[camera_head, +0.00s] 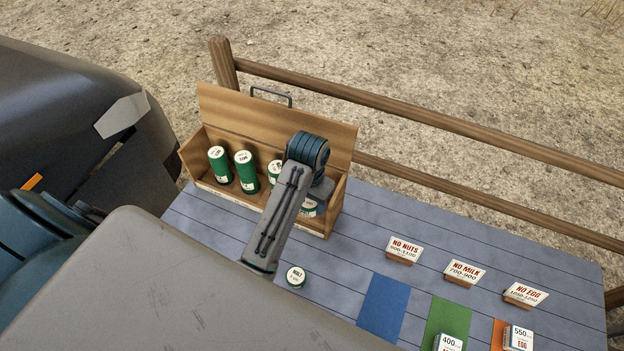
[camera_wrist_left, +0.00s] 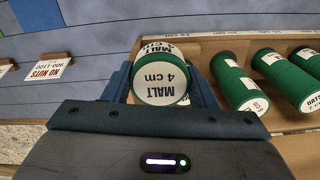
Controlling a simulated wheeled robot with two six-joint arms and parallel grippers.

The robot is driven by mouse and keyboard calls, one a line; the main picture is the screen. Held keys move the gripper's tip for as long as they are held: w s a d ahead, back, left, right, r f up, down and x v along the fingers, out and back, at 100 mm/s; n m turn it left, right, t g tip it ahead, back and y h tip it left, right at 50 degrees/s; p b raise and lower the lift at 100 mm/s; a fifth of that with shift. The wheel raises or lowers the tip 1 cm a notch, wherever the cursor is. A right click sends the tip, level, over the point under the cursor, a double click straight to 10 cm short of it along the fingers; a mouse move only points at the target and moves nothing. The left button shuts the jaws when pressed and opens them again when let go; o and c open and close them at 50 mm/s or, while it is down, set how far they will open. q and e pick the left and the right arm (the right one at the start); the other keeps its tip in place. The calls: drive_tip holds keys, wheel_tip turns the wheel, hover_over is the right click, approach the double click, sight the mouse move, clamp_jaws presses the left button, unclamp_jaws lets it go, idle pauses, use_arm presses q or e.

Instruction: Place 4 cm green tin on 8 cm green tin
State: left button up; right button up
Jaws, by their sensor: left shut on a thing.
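My left gripper (camera_wrist_left: 163,90) is shut on a green tin whose white top reads "MALT 4 cm" (camera_wrist_left: 160,80). In the head view this gripper (camera_head: 312,203) is at the right end of the wooden box, largely hidden by my own arm. A white tin top (camera_head: 308,208) shows just below it. Another green tin with a white "MALT" top (camera_head: 295,276) stands upright on the table in front of the box; its size is not readable. My right gripper is not in view.
The open wooden box (camera_head: 222,190) holds several green tins, including a tall one (camera_head: 246,174) and one at its left (camera_head: 219,166). Sign cards such as "NO NUTS" (camera_head: 404,249) stand to the right. A blue patch (camera_head: 383,308) on the table is bare.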

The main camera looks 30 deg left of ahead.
use_arm(q)
drive_tip(key=w+a, duration=0.1)
drive_tip(key=w, duration=0.1)
drive_tip(key=w+a, duration=0.1)
drive_tip(key=w, duration=0.1)
drive_tip(key=w+a, duration=0.1)
drive_tip(key=w, duration=0.2)
drive_tip(key=shift+w+a+f, duration=0.1)
drive_tip(key=shift+a+f, duration=0.25)
drive_tip(key=shift+f, duration=0.05)
drive_tip(key=shift+w+a+p, duration=0.25)
drive_tip(key=shift+w+p, duration=0.15)
wheel_tip(320, 180, down, 3)
drive_tip(key=shift+w+f+p, duration=0.1)
drive_tip(key=shift+p, duration=0.85)
drive_tip(key=shift+a+f, duration=0.1)
drive_tip(key=shift+f, duration=0.15)
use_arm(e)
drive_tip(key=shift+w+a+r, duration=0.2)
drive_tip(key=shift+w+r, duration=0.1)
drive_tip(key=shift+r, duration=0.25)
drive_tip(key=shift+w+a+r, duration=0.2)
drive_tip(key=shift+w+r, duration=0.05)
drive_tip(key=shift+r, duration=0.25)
use_arm(q)
drive_tip(key=shift+f, duration=0.15)
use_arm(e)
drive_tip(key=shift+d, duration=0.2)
